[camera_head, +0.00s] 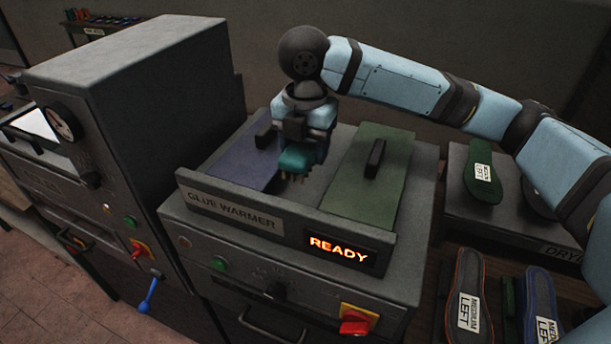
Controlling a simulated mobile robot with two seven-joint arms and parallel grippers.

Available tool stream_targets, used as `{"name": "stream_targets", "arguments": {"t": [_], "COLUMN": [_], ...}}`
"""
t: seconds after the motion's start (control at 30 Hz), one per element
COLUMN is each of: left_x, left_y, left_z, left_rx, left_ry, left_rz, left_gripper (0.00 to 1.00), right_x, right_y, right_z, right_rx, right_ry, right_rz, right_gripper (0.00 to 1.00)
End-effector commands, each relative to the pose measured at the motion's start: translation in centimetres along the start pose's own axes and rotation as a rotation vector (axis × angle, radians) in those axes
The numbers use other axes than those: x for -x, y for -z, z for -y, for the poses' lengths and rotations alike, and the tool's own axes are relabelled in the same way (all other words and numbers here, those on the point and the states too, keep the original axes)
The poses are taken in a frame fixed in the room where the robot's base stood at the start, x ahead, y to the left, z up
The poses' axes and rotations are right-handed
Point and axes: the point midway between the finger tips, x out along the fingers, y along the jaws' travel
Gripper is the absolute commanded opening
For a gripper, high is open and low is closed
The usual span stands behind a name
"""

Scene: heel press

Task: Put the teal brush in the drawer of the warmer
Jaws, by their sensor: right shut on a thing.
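The glue warmer (233,213) stands in the middle of the view, with a lit READY display (338,249) on its front. Its top has a blue-purple lid (232,158) at left and a green lid (372,178) at right, each with a dark handle. My right gripper (300,150) points down over the warmer's top, between the two lids. It is shut on the teal brush (297,157), whose bristles point down. The drawer shows only by its handle (270,328) low on the warmer's front; how far it is open I cannot tell. My left gripper is out of view.
A tall grey press (150,90) with a gauge stands close at left, with a blue-knobbed lever (146,304). A red switch (355,325) sticks out of the warmer's front. At right are a drying rack (457,200) and labelled insoles (468,300).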

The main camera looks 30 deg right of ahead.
Motion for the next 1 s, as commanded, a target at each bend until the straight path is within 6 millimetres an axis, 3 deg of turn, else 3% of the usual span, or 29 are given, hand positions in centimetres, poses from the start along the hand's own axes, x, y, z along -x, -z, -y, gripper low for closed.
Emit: {"name": "stream_targets", "arguments": {"t": [0.1,0.37,0.6,0.97,1.0], "left_x": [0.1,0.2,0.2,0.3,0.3], "left_y": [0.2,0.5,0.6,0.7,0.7], "left_z": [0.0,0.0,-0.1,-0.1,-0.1], "left_rx": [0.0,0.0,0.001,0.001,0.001], "left_ry": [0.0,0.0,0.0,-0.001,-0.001], "left_rz": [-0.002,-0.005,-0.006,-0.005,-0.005], "left_gripper": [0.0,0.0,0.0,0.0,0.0], "right_x": [-2.1,-4.1,-7.3,-7.7,-7.7], "right_y": [0.0,0.0,0.0,0.0,0.0], "right_z": [0.0,0.0,0.0,0.0,0.0], "right_rx": [0.0,-0.001,0.0,0.0,0.0], "right_ry": [0.001,0.0,0.0,-0.001,-0.001], "right_rz": [-0.001,-0.001,-0.001,0.0,0.0], "right_gripper": [0.29,0.29,0.29,0.29,0.62]}}
